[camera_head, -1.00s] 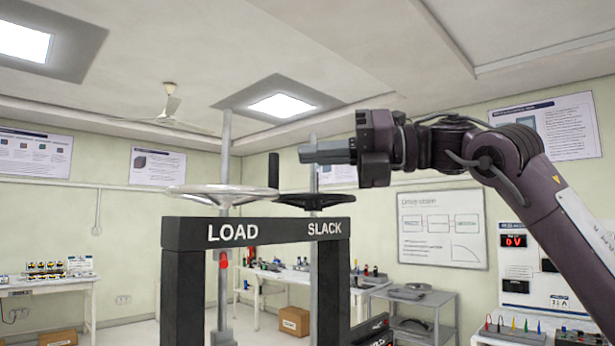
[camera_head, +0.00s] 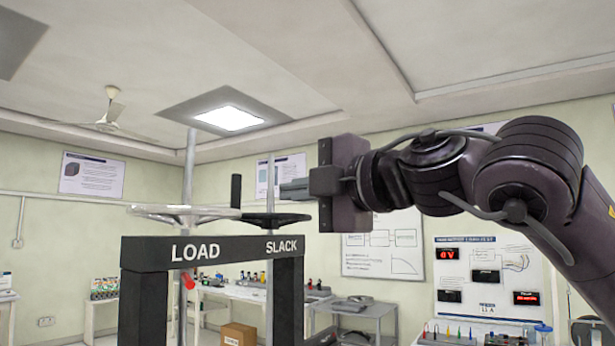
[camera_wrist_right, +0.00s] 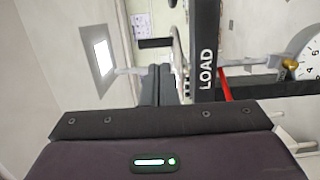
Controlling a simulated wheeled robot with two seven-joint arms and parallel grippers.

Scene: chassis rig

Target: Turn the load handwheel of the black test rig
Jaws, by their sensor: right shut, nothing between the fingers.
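The black test rig (camera_head: 136,252) stands left of centre in the head view, with LOAD and SLACK on its crossbar. The silver load handwheel (camera_head: 170,211) lies flat above LOAD. An upright black handle (camera_head: 236,190) stands at its right rim. The black slack handwheel (camera_head: 275,219) is above SLACK. My right gripper (camera_head: 283,189) is shut and empty, right of the handle in the picture and at about its height, with a visible gap. Its closed fingers (camera_wrist_right: 160,86) point toward the rig in the right wrist view. My left gripper is not in view.
A red pointer (camera_head: 187,280) hangs below the crossbar. A round dial (camera_wrist_right: 308,62) shows at the right wrist view's edge. A grey shelf (camera_head: 368,312) and a bench with meters (camera_head: 485,335) stand behind. The air around my gripper looks clear.

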